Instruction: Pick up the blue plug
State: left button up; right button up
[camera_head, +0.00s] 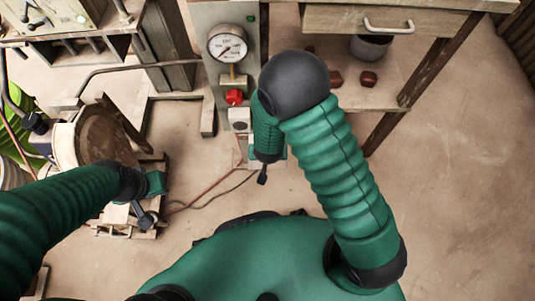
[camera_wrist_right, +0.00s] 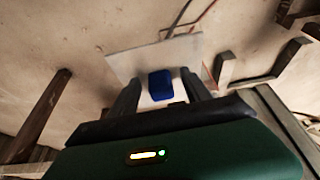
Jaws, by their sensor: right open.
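The blue plug (camera_wrist_right: 160,85) shows in the right wrist view, against a pale plate (camera_wrist_right: 196,48). My right gripper (camera_wrist_right: 160,76) is open, with one dark finger on each side of the plug. I cannot tell whether either finger touches it. In the head view my right gripper (camera_head: 263,176) points down below the gauge panel, and I cannot make out the plug there. My left gripper (camera_head: 146,216) is at the left of the head view, above pale wooden pieces; its jaw opening is unclear.
A grey panel with a pressure gauge (camera_head: 228,44) and a red knob (camera_head: 234,97) stands behind my right arm. A workbench with a drawer (camera_head: 385,22) is at the upper right. A cable (camera_head: 205,205) lies on the floor. The floor at the right is clear.

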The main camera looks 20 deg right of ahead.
jog(key=shift+a+r, duration=0.1)
jog(key=shift+r, duration=0.15)
jog(key=shift+c, duration=0.7)
grip_shut()
